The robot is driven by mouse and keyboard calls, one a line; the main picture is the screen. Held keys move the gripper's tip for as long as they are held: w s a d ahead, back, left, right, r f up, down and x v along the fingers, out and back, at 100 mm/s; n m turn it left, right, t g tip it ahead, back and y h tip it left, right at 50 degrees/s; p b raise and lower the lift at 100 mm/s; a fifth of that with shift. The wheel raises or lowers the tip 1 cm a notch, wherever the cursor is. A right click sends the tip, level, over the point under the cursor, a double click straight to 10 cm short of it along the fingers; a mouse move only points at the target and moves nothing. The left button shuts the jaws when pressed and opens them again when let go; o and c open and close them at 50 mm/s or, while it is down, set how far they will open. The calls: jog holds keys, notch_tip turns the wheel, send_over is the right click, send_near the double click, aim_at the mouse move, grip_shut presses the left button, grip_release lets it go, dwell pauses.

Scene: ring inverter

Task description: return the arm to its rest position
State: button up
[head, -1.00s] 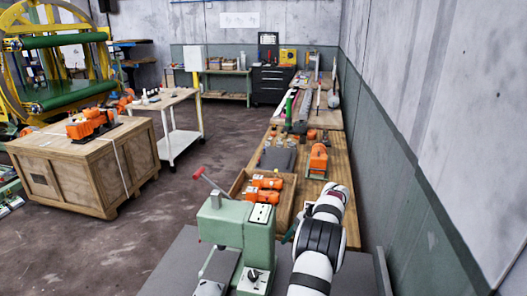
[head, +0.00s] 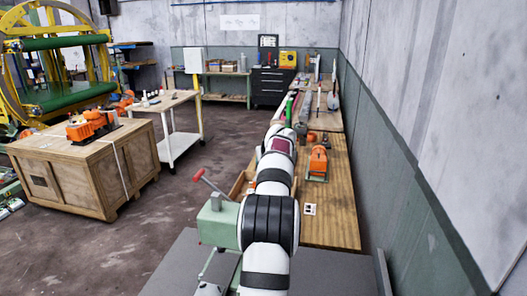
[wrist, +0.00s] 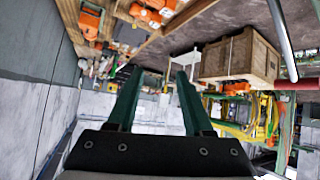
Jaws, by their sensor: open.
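My arm, white with black bands, rises from the bottom of the head view and reaches away over the workbench (head: 337,215). In the wrist view my gripper (wrist: 158,72) has two green fingers standing well apart. Nothing is between them. The wrist picture is upside down, with the floor and crate towards the top.
A large wooden crate (head: 75,170) stands on the floor at left, and a white trolley (head: 178,140) behind it. An orange device (head: 317,160) stands on the bench right of my arm. A wall (head: 430,130) runs along the right side. The floor between crate and bench is clear.

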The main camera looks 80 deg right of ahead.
jog(key=r, duration=0.1)
jog(key=w+r+n+h, duration=0.1)
jog(key=shift+w+d+r, duration=0.1)
jog(key=shift+d+r, duration=0.1)
jog(key=shift+r, duration=0.15)
